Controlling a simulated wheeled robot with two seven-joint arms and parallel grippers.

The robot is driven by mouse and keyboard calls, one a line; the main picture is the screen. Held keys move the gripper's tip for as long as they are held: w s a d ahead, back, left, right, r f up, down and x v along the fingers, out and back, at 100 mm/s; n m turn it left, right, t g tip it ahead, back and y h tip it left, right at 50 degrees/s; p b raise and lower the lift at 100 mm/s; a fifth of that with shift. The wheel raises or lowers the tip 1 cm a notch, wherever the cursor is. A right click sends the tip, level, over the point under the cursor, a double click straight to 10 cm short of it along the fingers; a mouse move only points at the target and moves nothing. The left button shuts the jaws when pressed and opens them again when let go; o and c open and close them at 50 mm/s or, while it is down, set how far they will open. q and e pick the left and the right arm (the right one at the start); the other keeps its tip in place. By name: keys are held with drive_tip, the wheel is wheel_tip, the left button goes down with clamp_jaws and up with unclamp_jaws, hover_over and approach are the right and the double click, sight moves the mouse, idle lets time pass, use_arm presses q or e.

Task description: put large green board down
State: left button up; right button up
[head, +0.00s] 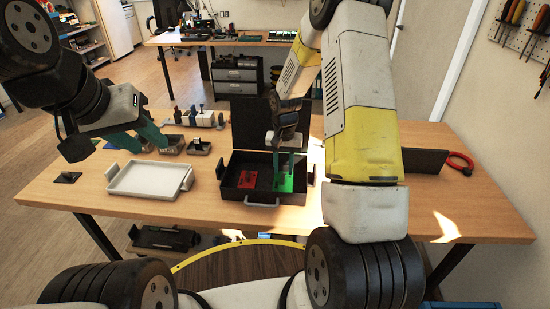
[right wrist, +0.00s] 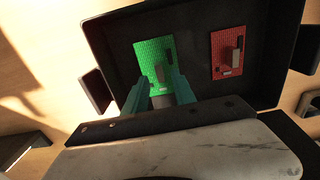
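The large green board (head: 285,183) is in the black case (head: 230,195), at its right side in the head view. It lies near the case floor; I cannot tell if it rests fully flat. It also shows in the right wrist view (right wrist: 154,52), with a small dark block on it. My right gripper (head: 288,172) points down over it. Its two teal fingers (right wrist: 158,80) stand apart on either side of the block, with a gap visible. My left gripper (head: 128,143) is open and empty above the table's left part, away from the case.
A red board (head: 247,179) lies in the case, left of the green one. A white tray (head: 150,178) stands left of the case. Small containers (head: 171,145) and a component rack (head: 202,118) stand behind. A red cable (head: 461,162) lies at right.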

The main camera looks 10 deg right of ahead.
wheel_tip(320, 180, up, 9)
wheel_tip(320, 180, up, 10)
drive_tip(key=t, duration=0.2)
hover_over(283, 177)
drive_tip(key=s, duration=0.4)
drive_tip(key=s+a+r+n+t+y, duration=0.1)
drive_tip(key=s+r+n+t, duration=0.1)
drive_tip(key=s+r, duration=0.4)
drive_tip(key=s+a+r+n+t+y, duration=0.1)
drive_tip(key=s+r, duration=0.5)
drive_tip(key=s, duration=0.8)
drive_tip(key=shift+r+n+t, duration=0.15)
drive_tip(key=shift+n+t, duration=0.25)
drive_tip(key=shift+t, duration=0.2)
drive_tip(key=shift+a, duration=0.15)
